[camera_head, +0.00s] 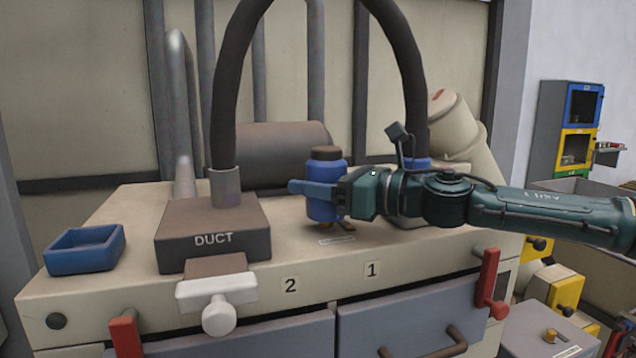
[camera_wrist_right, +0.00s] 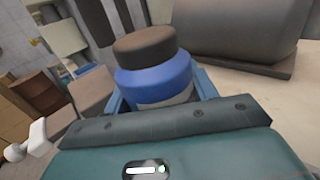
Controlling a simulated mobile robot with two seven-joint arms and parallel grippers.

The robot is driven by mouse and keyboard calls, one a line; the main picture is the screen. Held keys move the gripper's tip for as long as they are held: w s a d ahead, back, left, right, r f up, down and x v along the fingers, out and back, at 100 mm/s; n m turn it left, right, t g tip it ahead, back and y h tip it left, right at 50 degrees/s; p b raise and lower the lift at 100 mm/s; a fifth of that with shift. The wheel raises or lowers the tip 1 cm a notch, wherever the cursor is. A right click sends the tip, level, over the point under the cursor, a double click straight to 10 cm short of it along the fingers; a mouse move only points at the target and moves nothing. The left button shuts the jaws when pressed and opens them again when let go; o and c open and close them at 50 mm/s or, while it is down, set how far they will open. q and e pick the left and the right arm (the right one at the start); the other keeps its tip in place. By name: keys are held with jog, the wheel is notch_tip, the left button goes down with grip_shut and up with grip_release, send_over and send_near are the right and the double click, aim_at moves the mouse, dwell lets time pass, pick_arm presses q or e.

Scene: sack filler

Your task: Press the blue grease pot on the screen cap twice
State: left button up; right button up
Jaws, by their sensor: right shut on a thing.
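The blue grease pot (camera_head: 325,207) with a dark brown lid stands upright over the machine's top, right of the DUCT block. It also shows in the right wrist view (camera_wrist_right: 155,80). My right gripper (camera_head: 314,188) comes in from the right and is shut around the pot's side, with blue fingers on it. A small yellow part and a dark piece (camera_head: 346,226) show just under the pot, beside a small label plate. The screen cap cannot be made out clearly; the pot and gripper hide that spot. Whether the pot touches anything below is unclear. My left gripper is not in view.
The DUCT block (camera_head: 210,235) with a thick dark hose stands left of the pot. A blue tray (camera_head: 85,250) sits at the left of the top. A grey cylinder (camera_head: 275,152) lies behind. Red handles (camera_head: 487,280) and a white knob (camera_head: 218,300) stick out in front.

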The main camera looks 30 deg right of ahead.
aim_at(318, 147)
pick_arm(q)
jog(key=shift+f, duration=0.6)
pick_arm(e)
jog(key=shift+f, duration=0.35)
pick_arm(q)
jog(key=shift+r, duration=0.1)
pick_arm(e)
jog(key=shift+r, duration=0.1)
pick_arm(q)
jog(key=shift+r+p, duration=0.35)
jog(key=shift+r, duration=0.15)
pick_arm(e)
jog(key=shift+r, duration=0.8)
jog(key=shift+r, duration=0.15)
